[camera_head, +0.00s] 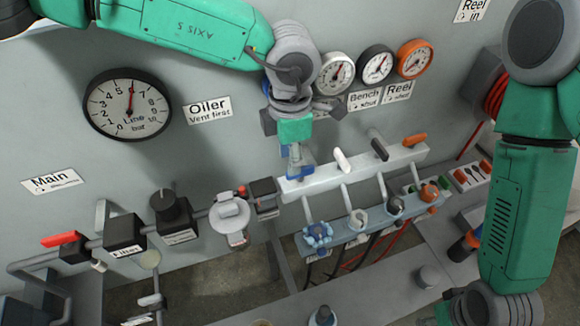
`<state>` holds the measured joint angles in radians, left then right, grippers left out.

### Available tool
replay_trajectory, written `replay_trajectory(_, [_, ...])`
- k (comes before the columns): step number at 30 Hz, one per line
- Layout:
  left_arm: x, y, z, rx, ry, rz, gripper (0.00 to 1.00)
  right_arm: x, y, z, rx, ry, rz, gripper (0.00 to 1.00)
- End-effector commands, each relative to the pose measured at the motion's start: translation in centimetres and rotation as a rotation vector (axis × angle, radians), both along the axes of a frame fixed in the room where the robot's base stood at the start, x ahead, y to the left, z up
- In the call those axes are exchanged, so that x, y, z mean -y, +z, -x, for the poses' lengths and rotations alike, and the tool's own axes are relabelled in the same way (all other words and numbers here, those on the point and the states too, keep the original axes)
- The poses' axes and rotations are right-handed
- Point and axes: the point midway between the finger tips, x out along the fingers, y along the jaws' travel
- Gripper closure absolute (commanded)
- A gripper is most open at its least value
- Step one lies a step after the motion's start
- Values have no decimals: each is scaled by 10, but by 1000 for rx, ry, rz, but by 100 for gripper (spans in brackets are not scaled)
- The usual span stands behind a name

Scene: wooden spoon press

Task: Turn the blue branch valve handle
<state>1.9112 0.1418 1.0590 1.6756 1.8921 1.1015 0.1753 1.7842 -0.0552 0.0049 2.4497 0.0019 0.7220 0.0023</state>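The blue branch valve handle (299,173) is at the left end of the white manifold bar (322,181), largely covered by my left gripper. My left gripper (297,160) points down with its fingertips at this handle. I cannot tell whether the fingers touch it or how far apart they are. White (342,160), black (380,149) and orange (414,140) handles stand along the same bar to the right. My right arm comes down the right side, and its fingers are not visible.
Below the bar, a blue-grey rail (345,226) carries hose couplings, the leftmost blue (318,236). A dark box (264,195) sits close left of the manifold. A large gauge (128,104) and several smaller ones are on the wall. A red main handle (60,239) is far left.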

Motion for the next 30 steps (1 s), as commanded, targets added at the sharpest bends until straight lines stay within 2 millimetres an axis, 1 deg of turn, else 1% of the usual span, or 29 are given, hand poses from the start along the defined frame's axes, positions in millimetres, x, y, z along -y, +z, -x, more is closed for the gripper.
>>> replay_trajectory(1, [0, 13, -1, 3, 1, 1, 68, 0, 0, 0, 0, 0, 0, 60])
replay_trajectory(6, [0, 46, -1, 0, 0, 1, 68, 0, 0, 0, 0, 0, 0, 60])
replay_trajectory(9, [0, 61, -1, -1, 1, 0, 68, 0, 0, 0, 0, 0, 0, 60])
replay_trajectory(12, [0, 69, -1, -3, 0, -1, 68, 0, 0, -1, 0, 0, 0, 60])
replay_trajectory(17, [0, 74, -1, -4, 0, -1, 68, 0, 0, -1, 0, 0, 0, 60])
replay_trajectory(30, [0, 74, 0, -4, 0, -1, 68, 0, -1, -4, -2, 0, 0, 60])
